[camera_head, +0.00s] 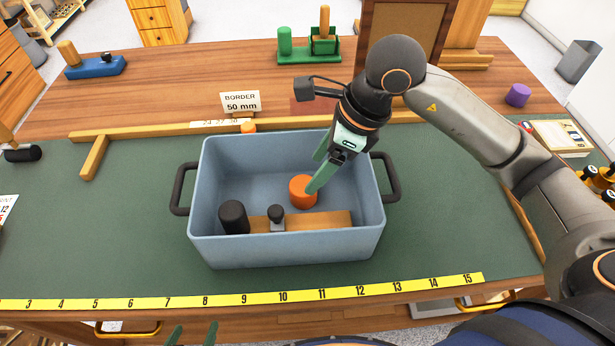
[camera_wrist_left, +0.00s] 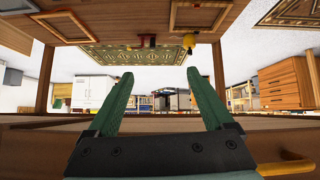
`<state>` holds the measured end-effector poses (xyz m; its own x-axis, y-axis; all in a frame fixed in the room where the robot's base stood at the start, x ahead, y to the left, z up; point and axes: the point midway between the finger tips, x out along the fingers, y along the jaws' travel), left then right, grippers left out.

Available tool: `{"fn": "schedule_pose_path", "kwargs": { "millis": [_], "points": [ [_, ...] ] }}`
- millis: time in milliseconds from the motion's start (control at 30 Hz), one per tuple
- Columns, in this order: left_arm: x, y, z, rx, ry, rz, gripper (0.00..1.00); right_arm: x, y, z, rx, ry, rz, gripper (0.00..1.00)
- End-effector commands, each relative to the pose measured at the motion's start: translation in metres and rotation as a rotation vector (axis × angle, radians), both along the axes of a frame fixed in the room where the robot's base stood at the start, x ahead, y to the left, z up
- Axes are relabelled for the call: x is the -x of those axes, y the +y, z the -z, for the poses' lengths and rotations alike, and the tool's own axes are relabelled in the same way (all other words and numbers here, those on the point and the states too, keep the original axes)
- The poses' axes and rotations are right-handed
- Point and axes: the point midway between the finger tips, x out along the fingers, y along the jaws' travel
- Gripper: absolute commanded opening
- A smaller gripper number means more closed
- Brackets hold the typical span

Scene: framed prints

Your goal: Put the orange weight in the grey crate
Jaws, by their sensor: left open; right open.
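The grey crate (camera_head: 212,250), bluish with black side handles, stands on the green mat. The orange weight (camera_head: 300,192), a short cylinder, is inside it, right of the middle, and looks upright on the crate floor. My right gripper (camera_head: 316,172) reaches down into the crate, open; one green finger overlaps the weight's right edge in the picture. I cannot tell if they touch. My left gripper (camera_head: 190,336) is low at the front edge, far from the crate. In the left wrist view its two fingers (camera_wrist_left: 160,76) are apart with nothing between them.
A black cylinder (camera_head: 234,217), a small dark-knobbed piece (camera_head: 276,217) and a wooden block (camera_head: 325,220) are also in the crate. A small orange object (camera_head: 248,128) shows behind its rear rim. A yellow ruler strip (camera_head: 225,300) runs along the front.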

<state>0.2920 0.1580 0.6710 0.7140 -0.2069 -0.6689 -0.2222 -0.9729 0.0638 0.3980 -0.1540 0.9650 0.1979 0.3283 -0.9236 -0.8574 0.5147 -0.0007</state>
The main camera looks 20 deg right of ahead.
Motion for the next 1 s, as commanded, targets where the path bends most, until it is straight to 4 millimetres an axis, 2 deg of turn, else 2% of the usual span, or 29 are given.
{"fn": "schedule_pose_path", "kwargs": {
  "millis": [33, 100, 300, 1000],
  "points": [
    [0.001, 0.001, 0.0, -0.002, 0.002, -0.001, 0.85, 0.001, -0.004, -0.012, 0.001, -0.005, 0.002, 0.75],
    [0.002, 0.002, 0.0, -0.003, 0.004, -0.003, 0.85, 0.004, -0.008, -0.023, 0.002, -0.004, 0.002, 0.75],
    [0.003, 0.004, 0.002, -0.007, 0.008, -0.007, 0.85, 0.009, -0.016, -0.044, 0.0, -0.002, 0.002, 0.75],
    [0.002, 0.004, 0.001, -0.005, 0.007, -0.006, 0.85, 0.01, -0.017, -0.047, 0.0, 0.0, 0.001, 0.75]
  ]
}}
